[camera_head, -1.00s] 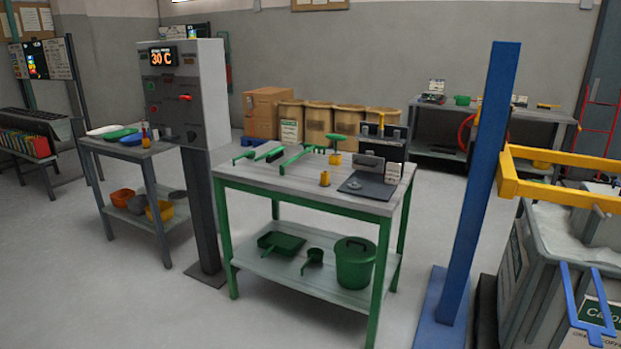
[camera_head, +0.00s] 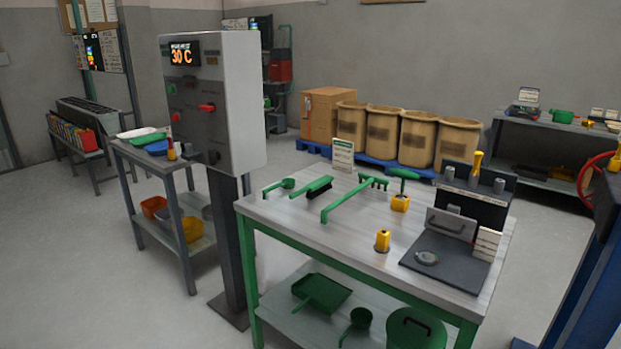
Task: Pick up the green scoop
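A small green scoop (camera_head: 287,184) with a round cup and short handle lies at the far left of the green-framed table's top (camera_head: 330,233). A second, darker green scoop (camera_head: 360,318) with a round bowl sits on the lower shelf. It lies between a green dustpan (camera_head: 321,291) and a green lidded bucket (camera_head: 417,328). The frames do not show which scoop is meant. Neither of my grippers is in view.
A green brush (camera_head: 318,187), a green rake (camera_head: 347,199) and yellow pieces (camera_head: 382,241) share the tabletop. A grey control box (camera_head: 213,100) on a post stands left of the table. A blue post (camera_head: 585,300) stands at right. Open floor lies at front left.

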